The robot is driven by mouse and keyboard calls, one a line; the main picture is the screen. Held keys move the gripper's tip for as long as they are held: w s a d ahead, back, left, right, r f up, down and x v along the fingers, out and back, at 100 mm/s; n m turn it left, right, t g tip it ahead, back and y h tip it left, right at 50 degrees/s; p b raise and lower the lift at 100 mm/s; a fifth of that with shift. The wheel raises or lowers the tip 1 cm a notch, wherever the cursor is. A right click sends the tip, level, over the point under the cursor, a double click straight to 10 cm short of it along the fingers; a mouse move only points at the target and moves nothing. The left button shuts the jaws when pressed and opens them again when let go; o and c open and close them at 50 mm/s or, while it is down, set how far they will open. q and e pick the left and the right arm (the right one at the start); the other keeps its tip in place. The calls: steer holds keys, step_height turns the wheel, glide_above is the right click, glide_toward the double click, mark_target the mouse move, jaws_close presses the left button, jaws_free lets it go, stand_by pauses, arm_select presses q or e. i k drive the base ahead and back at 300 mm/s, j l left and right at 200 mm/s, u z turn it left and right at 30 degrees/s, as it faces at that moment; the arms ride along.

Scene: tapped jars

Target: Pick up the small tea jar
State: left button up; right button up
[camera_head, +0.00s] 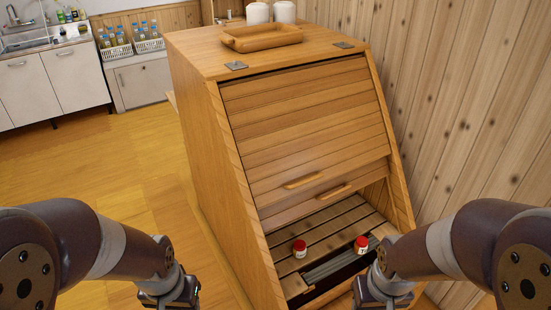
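Two small white jars with red lids stand upright on the slatted shelf of a wooden roll-front cabinet (225,150). One is the left jar (299,249) and the other is the right jar (361,245). Their labels are too small to read, so I cannot tell which is the tea jar. My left gripper (182,300) is low, outside the cabinet's left side, apart from both jars. My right gripper (384,298) is low at the right, in front of the cabinet and near the right jar. The fingers of both are cut off or unclear at the bottom edge.
The slatted shutter (305,130) is partly raised, leaving a low opening. Between and in front of the jars is a dark recess with grey slats (340,265). A wooden tray (262,45) and two white canisters (257,13) stand on top. A plank wall (460,110) is close right.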

mark_target(360, 246)
steer(key=i+l+u, duration=0.1)
steer(key=l, duration=0.4)
steer(key=i+l, duration=0.2)
steer(key=l, duration=0.3)
steer(key=i+l+u, duration=0.15)
steer(key=l, duration=0.4)
steer(key=i+l, duration=0.1)
steer(key=l, duration=0.4)
steer(key=i+l+u, duration=0.15)
steer(key=l, duration=0.4)
